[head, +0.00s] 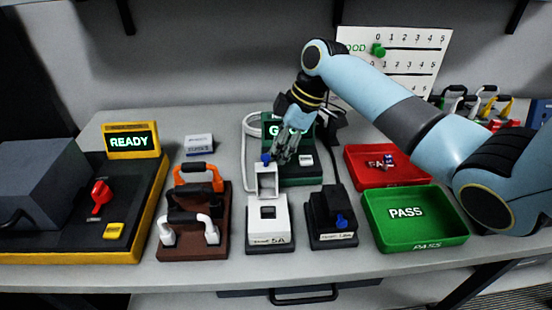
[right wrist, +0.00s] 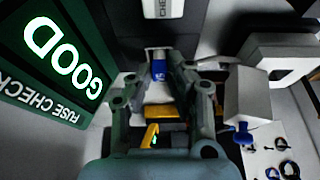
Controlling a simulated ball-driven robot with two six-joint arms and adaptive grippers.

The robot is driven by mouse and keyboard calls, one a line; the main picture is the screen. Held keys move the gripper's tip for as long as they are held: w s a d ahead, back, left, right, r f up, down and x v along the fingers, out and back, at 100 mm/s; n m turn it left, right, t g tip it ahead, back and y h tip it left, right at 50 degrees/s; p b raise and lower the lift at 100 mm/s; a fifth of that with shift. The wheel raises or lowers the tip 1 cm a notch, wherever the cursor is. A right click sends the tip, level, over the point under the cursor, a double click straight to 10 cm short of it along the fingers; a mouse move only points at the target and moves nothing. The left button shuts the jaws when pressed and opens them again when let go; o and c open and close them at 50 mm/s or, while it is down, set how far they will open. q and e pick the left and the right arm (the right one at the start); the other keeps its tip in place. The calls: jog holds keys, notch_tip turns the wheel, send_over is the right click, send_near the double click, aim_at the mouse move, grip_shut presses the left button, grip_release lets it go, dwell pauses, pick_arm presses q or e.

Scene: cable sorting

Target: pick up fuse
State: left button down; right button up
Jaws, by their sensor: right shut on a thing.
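My right gripper (head: 281,160) reaches down in front of the dark green fuse checker (head: 300,178), whose screen reads GOOD. In the right wrist view its two fingers (right wrist: 160,62) are shut on a small blue fuse (right wrist: 159,70) with a pale end. The fuse lies between the fingertips, beside the checker's lit screen (right wrist: 62,55). I cannot tell whether it still touches the checker. In the head view the fingers hide the fuse. My left gripper is not in view.
A white fuse holder (head: 268,236) with a raised lid and a black one (head: 332,216) stand in front. A red tray (head: 360,179) with a small blue-and-white piece and an empty green PASS tray (head: 420,232) are right. A brown rack (head: 194,246) and READY station (head: 135,142) are left.

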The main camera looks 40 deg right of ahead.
jog(key=shift+r, duration=0.1)
jog(key=shift+r, duration=0.6)
notch_tip(320, 180, up, 3)
jog(key=shift+w+f, duration=0.1)
jog(key=s+d+r+p, duration=0.3)
jog(key=s+d+r, duration=0.3)
jog(key=s+r, duration=0.3)
jog(key=shift+s+d+r, duration=0.15)
jog(key=shift+s+r, duration=0.25)
jog(key=shift+s, duration=0.1)
